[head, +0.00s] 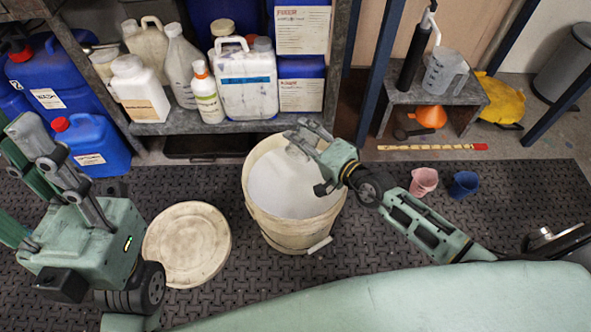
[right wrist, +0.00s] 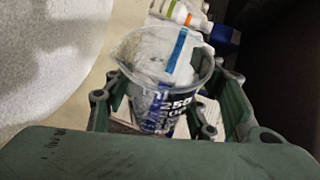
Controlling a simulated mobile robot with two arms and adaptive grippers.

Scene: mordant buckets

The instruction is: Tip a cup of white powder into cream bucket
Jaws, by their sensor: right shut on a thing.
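The cream bucket (head: 262,209) stands in the middle of the head view, with white powder (head: 285,188) inside. My right gripper (head: 301,136) is above the far rim of the bucket and shut on a clear measuring cup (right wrist: 160,87). In the right wrist view, dark print marks the cup's side, and my fingers (right wrist: 158,108) hold it from both sides. In the head view my gripper mostly hides it. I cannot tell how much powder it holds. My left gripper (head: 32,180) is at the far left, apart from the bucket; its fingers look spread and empty.
A round cream lid (head: 187,244) lies left of the bucket. A shelf (head: 205,124) with several bottles and jugs stands behind. Pink (head: 424,181) and blue (head: 464,184) cups stand on the mat to the right.

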